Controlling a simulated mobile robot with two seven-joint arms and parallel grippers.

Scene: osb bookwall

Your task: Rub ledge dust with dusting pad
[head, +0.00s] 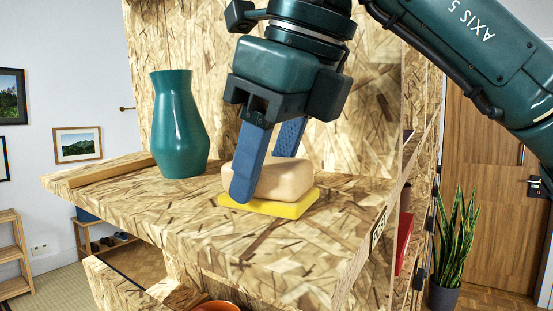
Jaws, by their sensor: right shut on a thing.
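The dusting pad has a beige block (285,178) on top and a flat yellow layer (290,209) underneath. It lies flat on the speckled chipboard ledge (130,205), towards its right half. My right gripper (264,176) comes down from above with its blue fingers shut on the pad, one in front of the block and the other partly hidden behind it. I cannot tell any dust apart from the board's dark flecks, and the pad hides the patch under it. My left gripper is out of view.
A green vase (178,125) stands on the ledge left of the pad. A thin wooden strip (108,172) lies along the ledge's left side. A chipboard panel rises behind. An orange bowl (216,306) shows below. A potted plant (455,245) stands at right.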

